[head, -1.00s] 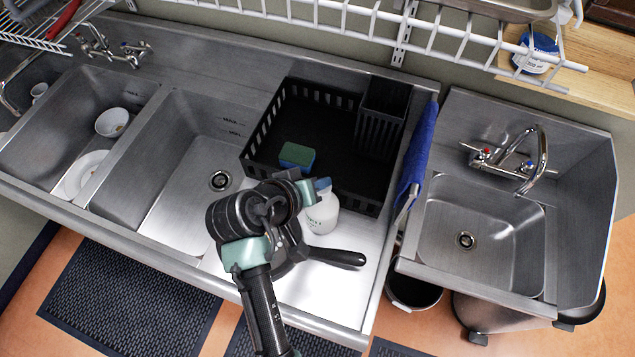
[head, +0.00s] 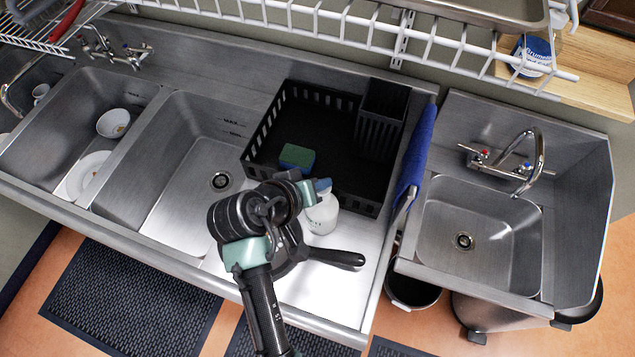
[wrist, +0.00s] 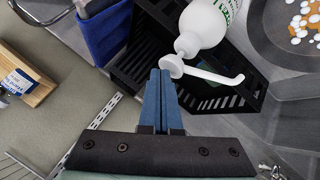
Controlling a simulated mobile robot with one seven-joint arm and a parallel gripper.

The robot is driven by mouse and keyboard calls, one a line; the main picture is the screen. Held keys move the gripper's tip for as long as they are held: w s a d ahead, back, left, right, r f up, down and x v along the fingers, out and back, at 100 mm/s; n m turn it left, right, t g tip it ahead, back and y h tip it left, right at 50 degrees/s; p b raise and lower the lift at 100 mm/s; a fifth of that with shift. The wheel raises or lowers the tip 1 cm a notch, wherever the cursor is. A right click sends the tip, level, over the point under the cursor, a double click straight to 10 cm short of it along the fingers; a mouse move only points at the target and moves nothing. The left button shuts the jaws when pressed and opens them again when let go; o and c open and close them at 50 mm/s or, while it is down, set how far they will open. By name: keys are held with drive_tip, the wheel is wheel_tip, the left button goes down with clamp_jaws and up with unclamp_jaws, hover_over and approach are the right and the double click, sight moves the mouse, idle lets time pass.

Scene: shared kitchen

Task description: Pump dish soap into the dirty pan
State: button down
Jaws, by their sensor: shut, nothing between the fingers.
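The white soap bottle (head: 322,218) stands on the bright steel drainboard, just in front of the black rack. In the wrist view the bottle (wrist: 206,24) shows green lettering and a white pump head (wrist: 173,66), with its spout reaching right. My gripper (head: 321,185) is shut and empty, its blue fingertips (wrist: 160,74) right at the pump head; whether they press it I cannot tell. The dark pan's handle (head: 338,257) sticks out to the right of my arm, which hides much of the pan. In the wrist view the pan (wrist: 262,40) holds white and orange-brown bits.
The black rack (head: 262,140) holds a green-and-blue sponge (head: 297,157). A blue towel (head: 415,155) hangs to its right. Sink basins lie left, the leftmost with a bowl (head: 113,123) and plate (head: 88,175). A separate hand sink (head: 480,215) stands right. A wire shelf (head: 350,25) hangs above.

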drive_tip(key=shift+r, duration=0.1)
wheel_tip(320, 180, up, 6)
drive_tip(key=p, duration=0.6)
idle(0.8)
